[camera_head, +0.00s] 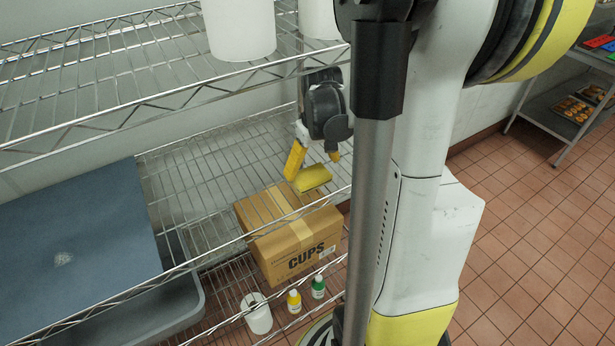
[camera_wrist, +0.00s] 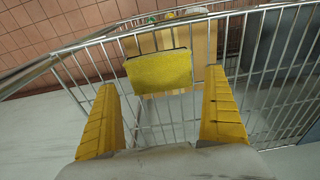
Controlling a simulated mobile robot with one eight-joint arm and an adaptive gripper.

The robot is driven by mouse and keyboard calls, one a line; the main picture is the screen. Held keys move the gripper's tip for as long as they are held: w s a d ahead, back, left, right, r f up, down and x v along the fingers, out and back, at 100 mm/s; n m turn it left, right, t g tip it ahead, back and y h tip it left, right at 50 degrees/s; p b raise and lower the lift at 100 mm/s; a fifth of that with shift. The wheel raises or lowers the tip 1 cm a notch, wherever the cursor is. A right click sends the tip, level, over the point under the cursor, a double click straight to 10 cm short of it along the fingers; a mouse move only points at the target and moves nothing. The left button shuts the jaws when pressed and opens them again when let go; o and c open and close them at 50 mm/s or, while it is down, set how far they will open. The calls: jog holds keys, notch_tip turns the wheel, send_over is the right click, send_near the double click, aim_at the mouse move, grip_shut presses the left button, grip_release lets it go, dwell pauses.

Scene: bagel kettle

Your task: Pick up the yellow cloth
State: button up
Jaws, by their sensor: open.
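The yellow cloth (camera_head: 312,178) lies on the wire shelf, behind the cardboard box as the head view shows it. In the wrist view the yellow cloth (camera_wrist: 160,69) is a flat, roughly rectangular piece ahead of the fingertips, centred between them. My gripper (camera_head: 315,160) is over the shelf beside the cloth, with its yellow fingers apart. In the wrist view my gripper (camera_wrist: 165,90) is open and empty, one finger on each side, not touching the cloth.
A cardboard box marked CUPS (camera_head: 300,247) is close to the cloth. A blue-grey bin (camera_head: 80,250) stands at the left. The upper wire shelf (camera_head: 130,75) holds white containers (camera_head: 238,30). Small bottles (camera_head: 318,287) and a white cup (camera_head: 257,314) are lower down.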

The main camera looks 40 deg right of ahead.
aim_at(311, 175)
jog(key=f, duration=0.3)
jog(key=f+b, duration=0.1)
jog(key=shift+w+d+f, duration=0.1)
jog(key=shift+w+f, duration=0.05)
jog(key=shift+w, duration=0.1)
jog(key=c, duration=0.8)
jog(key=shift+c, duration=0.7)
jog(key=shift+r, duration=0.8)
notch_tip(311, 175, up, 2)
jog(key=shift+r+p, duration=0.25)
jog(key=shift+p, duration=0.5)
jog(key=s+a+p, duration=0.2)
jog(key=s+a, duration=0.2)
jog(key=s, duration=1.3)
jog(key=shift+s+a+f, duration=0.15)
jog(key=shift+s+f, duration=0.15)
